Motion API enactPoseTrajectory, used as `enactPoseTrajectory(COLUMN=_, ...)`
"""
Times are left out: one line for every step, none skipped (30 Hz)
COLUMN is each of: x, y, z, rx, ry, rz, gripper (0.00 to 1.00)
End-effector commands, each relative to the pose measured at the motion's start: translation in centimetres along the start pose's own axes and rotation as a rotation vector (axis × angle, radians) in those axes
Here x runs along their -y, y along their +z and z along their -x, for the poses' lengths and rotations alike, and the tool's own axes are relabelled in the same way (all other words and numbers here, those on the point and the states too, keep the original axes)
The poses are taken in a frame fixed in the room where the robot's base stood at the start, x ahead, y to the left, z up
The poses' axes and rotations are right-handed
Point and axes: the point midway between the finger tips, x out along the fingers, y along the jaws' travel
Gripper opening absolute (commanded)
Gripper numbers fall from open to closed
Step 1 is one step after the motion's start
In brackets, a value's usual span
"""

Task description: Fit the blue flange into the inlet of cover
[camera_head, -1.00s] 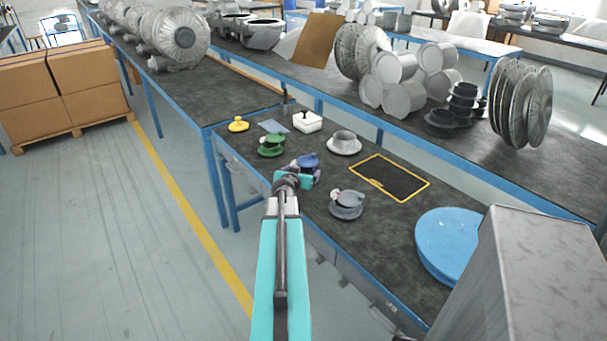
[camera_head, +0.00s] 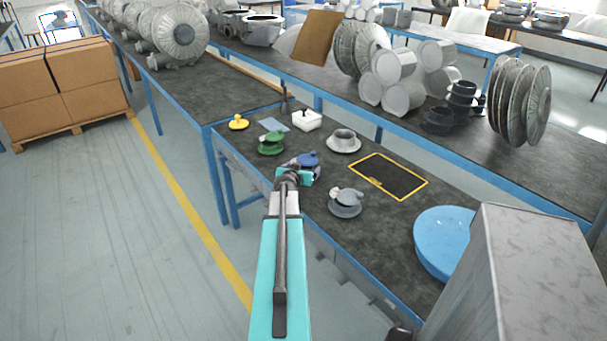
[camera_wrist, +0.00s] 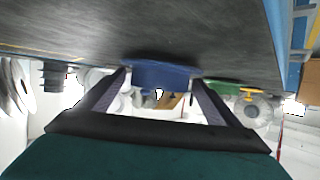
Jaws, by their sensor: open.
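The blue flange (camera_head: 309,158) stands on the bench near its front edge. In the wrist view the blue flange (camera_wrist: 160,73) spans the space between my two fingertips. My gripper (camera_head: 300,168) is at the flange with its fingers (camera_wrist: 160,82) apart, one to each side; I cannot tell whether they touch it. A light grey flanged ring with a raised round opening (camera_head: 343,141), which looks like the cover with its inlet, sits on the bench behind and to the right of the flange. My gripper partly hides the blue flange in the head view.
A green flange (camera_head: 271,144) stands to the left and a grey flange (camera_head: 345,204) to the right. A yellow knobbed part (camera_head: 238,123) and white box (camera_head: 306,120) are further back. The yellow-framed area (camera_head: 388,176) is empty. A blue disc (camera_head: 446,240) lies at right.

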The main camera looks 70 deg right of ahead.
Motion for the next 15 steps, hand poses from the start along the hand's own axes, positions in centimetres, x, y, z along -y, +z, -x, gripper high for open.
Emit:
enactPoseTrajectory(x=-0.03, y=-0.01, z=0.00, rx=0.000, ry=0.000, rz=0.000, gripper=0.86)
enactPoseTrajectory(x=-0.03, y=-0.02, z=0.00, rx=0.000, ry=0.000, rz=0.000, gripper=0.86)
enactPoseTrajectory(x=-0.04, y=-0.02, z=0.00, rx=0.000, ry=0.000, rz=0.000, gripper=0.86)
enactPoseTrajectory(x=-0.05, y=-0.02, z=0.00, rx=0.000, ry=0.001, rz=0.000, gripper=0.81)
enactPoseTrajectory(x=-0.05, y=-0.02, z=0.00, rx=0.000, ry=0.001, rz=0.000, gripper=0.76)
enactPoseTrajectory(x=-0.06, y=-0.02, z=-0.01, rx=0.000, ry=0.001, rz=0.000, gripper=0.69)
enactPoseTrajectory(x=-0.07, y=-0.02, z=-0.01, rx=0.000, ry=0.001, rz=0.000, gripper=0.64)
enactPoseTrajectory(x=-0.07, y=-0.02, z=-0.01, rx=0.000, ry=0.001, rz=0.000, gripper=0.59)
enactPoseTrajectory(x=-0.08, y=-0.02, z=-0.01, rx=0.000, ry=0.001, rz=0.000, gripper=0.52)
enactPoseTrajectory(x=-0.08, y=-0.02, z=-0.01, rx=0.000, ry=0.001, rz=0.000, gripper=0.47)
enactPoseTrajectory(x=-0.09, y=-0.03, z=-0.01, rx=0.000, ry=0.001, rz=0.000, gripper=0.42)
enactPoseTrajectory(x=-0.09, y=-0.03, z=-0.02, rx=0.000, ry=0.001, rz=0.000, gripper=0.35)
enactPoseTrajectory(x=-0.08, y=-0.09, z=0.00, rx=-0.001, ry=0.000, rz=0.000, gripper=0.34)
enactPoseTrajectory(x=-0.09, y=-0.09, z=-0.01, rx=-0.001, ry=0.001, rz=0.000, gripper=0.34)
enactPoseTrajectory(x=-0.09, y=-0.08, z=-0.01, rx=-0.001, ry=0.001, rz=0.000, gripper=0.34)
